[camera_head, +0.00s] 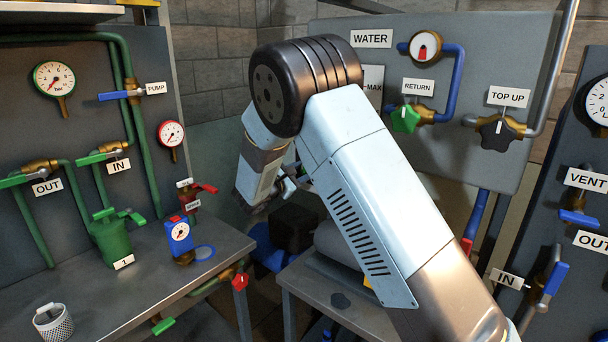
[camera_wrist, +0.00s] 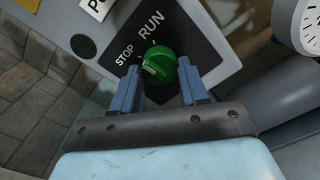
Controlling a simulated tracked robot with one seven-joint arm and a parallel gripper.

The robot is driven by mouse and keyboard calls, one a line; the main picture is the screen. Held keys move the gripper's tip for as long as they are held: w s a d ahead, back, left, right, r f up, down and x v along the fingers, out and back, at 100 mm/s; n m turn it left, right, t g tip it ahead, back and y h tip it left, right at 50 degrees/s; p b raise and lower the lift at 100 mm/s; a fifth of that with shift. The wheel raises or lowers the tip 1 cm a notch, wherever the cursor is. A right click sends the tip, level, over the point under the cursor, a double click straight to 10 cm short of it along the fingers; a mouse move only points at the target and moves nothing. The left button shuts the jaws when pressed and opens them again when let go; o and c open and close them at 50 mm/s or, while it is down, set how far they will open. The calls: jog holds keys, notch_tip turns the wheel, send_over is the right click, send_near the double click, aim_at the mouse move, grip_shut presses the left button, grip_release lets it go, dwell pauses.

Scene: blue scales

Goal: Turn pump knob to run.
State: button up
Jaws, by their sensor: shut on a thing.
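The pump knob (camera_wrist: 160,65) is green and round, with a pale mark on its left side, on the side of the STOP label (camera_wrist: 125,55). The RUN label (camera_wrist: 152,25) is above it in the wrist view. Both labels are on a dark plate (camera_wrist: 187,37). My gripper (camera_wrist: 159,80) has its two blue fingers on either side of the knob, shut on it. In the head view my gripper (camera_head: 287,187) is mostly hidden behind my arm, and the knob is not visible there.
In the wrist view a round gauge (camera_wrist: 309,25) is at the top right, and a dark round part (camera_wrist: 83,46) is left of the plate. In the head view a bench (camera_head: 120,290) stands at left, and the WATER panel (camera_head: 480,165) with valves rises behind my arm.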

jog(key=m, duration=0.4)
jog(key=shift+s+d+f, duration=0.1)
jog(key=shift+d+f, duration=0.05)
jog(key=shift+f, duration=0.05)
jog(key=shift+m, duration=1.6)
jog(key=shift+f, duration=0.1)
jog(key=o, duration=1.1)
jog(key=shift+c, duration=0.2)
jog(key=shift+r, duration=0.2)
jog(key=shift+a, duration=0.2)
jog(key=v, duration=1.3)
jog(key=shift+s+a, duration=0.2)
jog(key=shift+s, duration=0.05)
jog(key=shift+f, duration=0.1)
